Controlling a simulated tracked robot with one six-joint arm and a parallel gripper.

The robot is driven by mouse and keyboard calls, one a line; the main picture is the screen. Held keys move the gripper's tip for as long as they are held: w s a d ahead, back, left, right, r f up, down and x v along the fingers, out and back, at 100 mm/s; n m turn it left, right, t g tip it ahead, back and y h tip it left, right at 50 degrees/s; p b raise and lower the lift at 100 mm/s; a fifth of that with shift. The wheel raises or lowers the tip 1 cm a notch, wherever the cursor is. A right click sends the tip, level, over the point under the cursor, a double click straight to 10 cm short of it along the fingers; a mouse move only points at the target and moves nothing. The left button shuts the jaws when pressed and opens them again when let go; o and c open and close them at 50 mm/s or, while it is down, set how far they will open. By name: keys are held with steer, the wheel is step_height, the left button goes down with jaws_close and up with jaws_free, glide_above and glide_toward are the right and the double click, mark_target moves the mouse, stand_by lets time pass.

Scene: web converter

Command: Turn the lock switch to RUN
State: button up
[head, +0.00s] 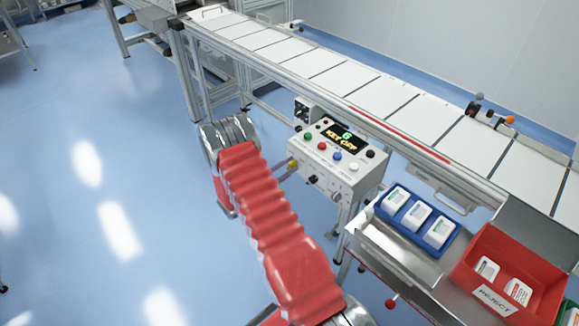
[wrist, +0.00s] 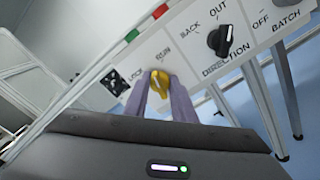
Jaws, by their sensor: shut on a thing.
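The lock switch (wrist: 158,84) is a small yellow knob on a white panel in the wrist view. The word RUN is printed above it, and the lettering to its left is partly legible. My gripper (wrist: 159,88) is shut on the yellow knob, with one purple-grey finger on each side. The fingers hide part of the knob, so I cannot tell its exact setting. In the head view, my gripper (head: 286,171) is at the left front of the control box (head: 343,177). The box's display (head: 341,136) reads KEY OFF in yellow under a green 6.
A black DIRECTION knob (wrist: 220,41) is just right of the lock switch, and a BATCH control lies beyond it. Coloured buttons top the box. A conveyor (head: 345,77) runs behind. A blue tray (head: 389,215) and a red REJECT bin (head: 537,262) stand at right. Floor at left is clear.

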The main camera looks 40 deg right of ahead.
steer(key=m, duration=0.5)
steer(key=shift+a+f, duration=0.1)
steer(key=shift+o, duration=0.5)
steer(key=shift+s+f+m, duration=0.1)
steer(key=shift+m, duration=1.8)
steer(key=o, duration=1)
steer(key=shift+a, duration=0.45)
steer(key=a, duration=1.2)
steer(key=shift+s+a, duration=0.15)
steer(key=shift+a, duration=0.2)
